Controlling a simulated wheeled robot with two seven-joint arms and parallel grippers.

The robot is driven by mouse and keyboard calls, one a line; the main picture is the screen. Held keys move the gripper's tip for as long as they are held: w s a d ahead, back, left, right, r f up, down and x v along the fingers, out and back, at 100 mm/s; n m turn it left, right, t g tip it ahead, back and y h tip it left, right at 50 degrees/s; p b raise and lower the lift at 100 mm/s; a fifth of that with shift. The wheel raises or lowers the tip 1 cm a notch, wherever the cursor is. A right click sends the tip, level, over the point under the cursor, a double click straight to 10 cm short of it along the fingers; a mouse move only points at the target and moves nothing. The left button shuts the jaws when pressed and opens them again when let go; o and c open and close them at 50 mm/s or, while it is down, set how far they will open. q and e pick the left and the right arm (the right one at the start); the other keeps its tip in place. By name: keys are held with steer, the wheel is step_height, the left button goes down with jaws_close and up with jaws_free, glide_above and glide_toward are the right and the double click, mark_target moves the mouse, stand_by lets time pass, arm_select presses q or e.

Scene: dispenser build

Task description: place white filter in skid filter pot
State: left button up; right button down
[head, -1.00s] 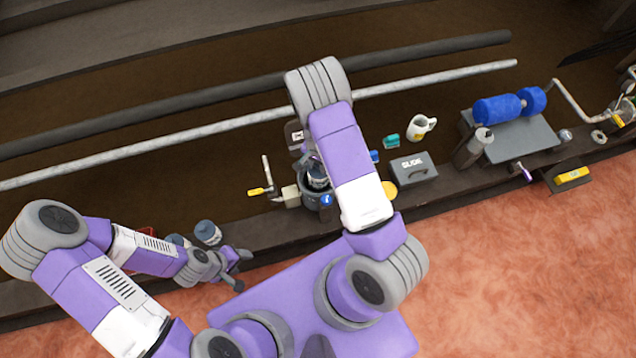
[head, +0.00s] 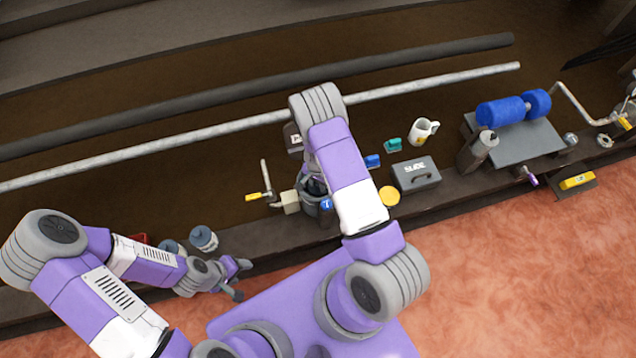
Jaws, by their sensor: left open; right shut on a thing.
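The skid filter pot (head: 308,206) is a dark grey round pot on the bench, left of the middle of the head view. My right gripper (head: 316,186) points down at the pot's mouth, partly covered by my own arm. It is shut on the white filter, which is now mostly hidden inside the pot, so its seating cannot be told. My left gripper (head: 238,277) is open and empty at the bench's front edge. Two similar pale canisters with blue-grey tops stand near it, one of them a clear canister (head: 203,238).
A long pipe (head: 200,134) runs behind.

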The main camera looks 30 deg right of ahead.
steer(key=shift+f, duration=0.1)
steer(key=c, duration=0.8)
jaws_free()
steer(key=shift+r, duration=0.25)
step_height(320, 180, up, 12)
steer(key=p, duration=0.4)
steer(key=shift+f+p, duration=0.1)
steer(key=shift+p, duration=0.2)
steer(key=shift+s, duration=0.1)
